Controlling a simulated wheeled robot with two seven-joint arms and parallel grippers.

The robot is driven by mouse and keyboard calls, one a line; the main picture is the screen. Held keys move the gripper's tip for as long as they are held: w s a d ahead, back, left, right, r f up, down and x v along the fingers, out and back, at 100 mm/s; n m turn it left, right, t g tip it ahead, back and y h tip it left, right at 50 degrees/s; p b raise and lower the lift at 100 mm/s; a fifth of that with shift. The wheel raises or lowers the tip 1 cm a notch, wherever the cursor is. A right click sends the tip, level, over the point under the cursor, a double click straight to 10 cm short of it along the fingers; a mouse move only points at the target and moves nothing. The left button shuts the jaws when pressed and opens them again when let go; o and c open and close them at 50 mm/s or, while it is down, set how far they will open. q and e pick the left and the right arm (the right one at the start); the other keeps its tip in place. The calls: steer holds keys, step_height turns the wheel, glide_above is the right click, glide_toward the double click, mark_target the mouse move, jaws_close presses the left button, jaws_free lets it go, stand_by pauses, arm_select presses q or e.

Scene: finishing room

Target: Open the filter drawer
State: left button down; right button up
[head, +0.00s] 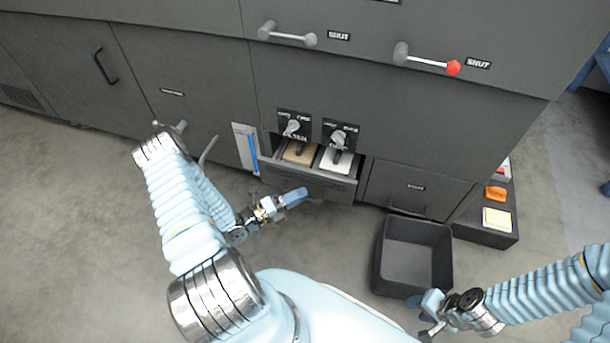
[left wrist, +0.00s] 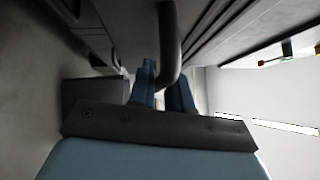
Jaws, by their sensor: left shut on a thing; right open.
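The filter drawer (head: 335,188) is pulled out of the dark grey cabinet, low in the middle of the head view. Inside it are a tan filter pad (head: 299,152) and a white one (head: 336,160), each with a dark handle. My left gripper (head: 301,193) is at the drawer front, toward its left part. In the left wrist view, the blue fingers (left wrist: 165,88) are shut on a dark curved bar handle (left wrist: 169,40). In the head view the gripper hides this handle. My right gripper (head: 430,317) is open and empty, low at the right beside a bin.
An open dark bin (head: 412,277) stands on the floor right of the drawer. A low dark box (head: 487,237) holds an orange item (head: 496,193) and a yellow-white pad (head: 497,219). Two levers (head: 291,127) (head: 338,138) sit above the drawer. Floor at left is clear.

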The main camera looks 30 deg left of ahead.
arm_select(q)
steer(key=s+d, duration=0.4)
steer(key=s, duration=1.3)
steer(key=shift+s, duration=0.35)
steer(key=c, duration=1.2)
jaws_free()
steer(key=shift+d, duration=0.1)
steer(key=v, duration=1.3)
steer(key=shift+s+a+b, duration=0.25)
steer(key=shift+s+b, duration=0.1)
